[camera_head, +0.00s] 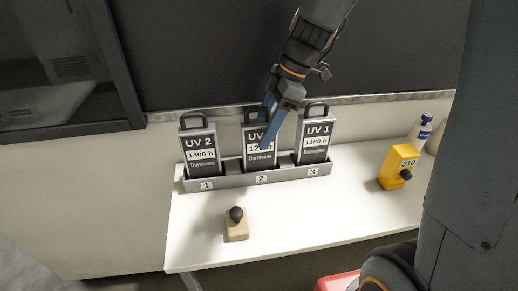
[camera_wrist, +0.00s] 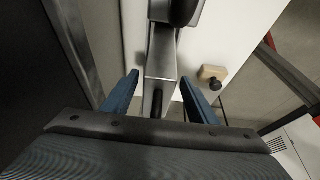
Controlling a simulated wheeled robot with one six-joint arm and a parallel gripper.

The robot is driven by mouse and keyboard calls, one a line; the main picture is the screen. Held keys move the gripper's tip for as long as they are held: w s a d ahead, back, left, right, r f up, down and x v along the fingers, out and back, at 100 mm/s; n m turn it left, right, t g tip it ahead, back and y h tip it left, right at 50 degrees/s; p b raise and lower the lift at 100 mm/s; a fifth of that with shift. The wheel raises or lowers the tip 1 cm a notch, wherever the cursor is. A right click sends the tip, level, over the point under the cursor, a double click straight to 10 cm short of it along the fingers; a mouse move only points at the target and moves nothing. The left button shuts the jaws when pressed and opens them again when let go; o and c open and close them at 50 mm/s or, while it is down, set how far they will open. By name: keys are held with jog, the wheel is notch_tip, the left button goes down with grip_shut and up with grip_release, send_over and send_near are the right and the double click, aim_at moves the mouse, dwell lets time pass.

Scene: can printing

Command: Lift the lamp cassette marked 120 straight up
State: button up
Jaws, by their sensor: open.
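The middle lamp cassette (camera_head: 259,163) is a dark, grey-edged upright case with a loop handle. It stands in slot 2 of the rack. Its hours label starts with "12"; a blue finger hides the rest and part of the "UV" line. My gripper (camera_head: 267,125) is open at the top of this cassette, one finger across its front and the other behind its handle. In the wrist view my gripper (camera_wrist: 159,77) has a grey cassette top (camera_wrist: 158,65) with a dark handle (camera_wrist: 156,104) between its apart fingers. I cannot tell whether either finger touches it.
Cassette UV 2 (camera_head: 199,145), 1400 h, stands left in slot 1. Cassette UV 1 (camera_head: 316,143), 1180 h, stands right in slot 3. The rack (camera_head: 230,182) sits on a white table. A wooden stamp (camera_head: 237,229) is in front; a yellow box marked 310 (camera_head: 396,169) is right.

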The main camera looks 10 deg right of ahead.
aim_at(259, 138)
jog(key=shift+p+x, duration=0.4)
jog(key=shift+x, duration=1.35)
jog(key=shift+w, duration=0.1)
jog(key=shift+c, duration=0.4)
grip_shut()
